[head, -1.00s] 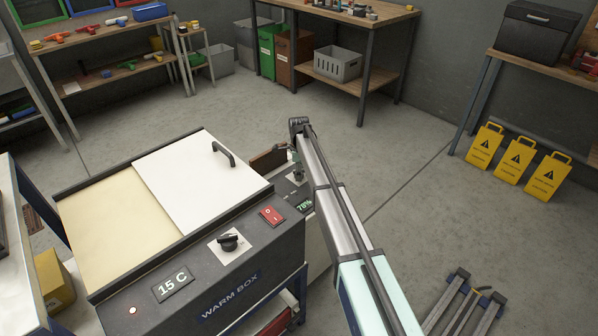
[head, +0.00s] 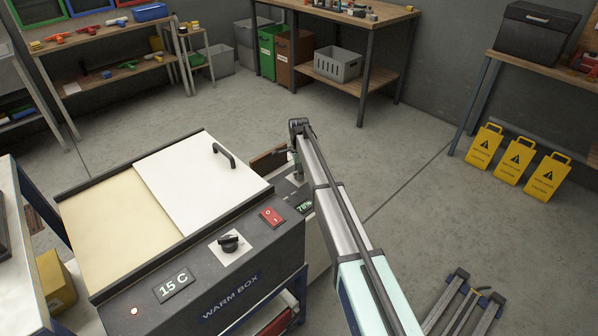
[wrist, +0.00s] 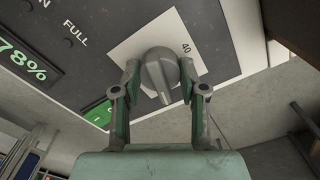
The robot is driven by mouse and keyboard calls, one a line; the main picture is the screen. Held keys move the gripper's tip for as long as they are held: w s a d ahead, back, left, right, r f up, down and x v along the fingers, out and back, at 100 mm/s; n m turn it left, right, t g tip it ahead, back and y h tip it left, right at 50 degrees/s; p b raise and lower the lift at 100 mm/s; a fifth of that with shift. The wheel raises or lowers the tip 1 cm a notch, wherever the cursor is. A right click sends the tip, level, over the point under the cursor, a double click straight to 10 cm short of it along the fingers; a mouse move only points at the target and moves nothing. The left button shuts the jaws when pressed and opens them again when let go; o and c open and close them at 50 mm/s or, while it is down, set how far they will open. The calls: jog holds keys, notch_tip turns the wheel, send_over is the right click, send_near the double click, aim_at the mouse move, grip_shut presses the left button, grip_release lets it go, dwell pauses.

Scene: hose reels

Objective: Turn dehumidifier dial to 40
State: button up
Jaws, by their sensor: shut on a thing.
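The dehumidifier dial (wrist: 160,72) is a grey round knob with a raised ridge, on a white plate (wrist: 132,52) in the wrist view. A "40" mark (wrist: 186,47) shows at the knob's upper right. My gripper (wrist: 159,77) is shut on the dial, one finger on each side. In the head view my arm mostly hides the dial and gripper. The dehumidifier's green 78% display (wrist: 22,60) also shows in the head view (head: 304,207).
The warm box (head: 190,270) stands left of my arm, with its own black dial (head: 229,243), a red switch (head: 271,217) and a 15 C display (head: 174,286). Yellow warning signs (head: 515,160) stand at right.

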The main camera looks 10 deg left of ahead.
jog(key=n+p, duration=0.1)
jog(key=n, duration=0.4)
jog(key=shift+n, duration=0.3)
jog(key=n, duration=0.5)
jog(key=shift+p, duration=0.35)
jog(key=n, duration=0.5)
jog(key=shift+n, duration=0.4)
jog(key=n, duration=0.4)
jog(key=shift+f+n+p, duration=0.1)
jog(key=shift+n+p, duration=0.3)
jog(key=o, duration=1.1)
jog(key=shift+o, duration=0.2)
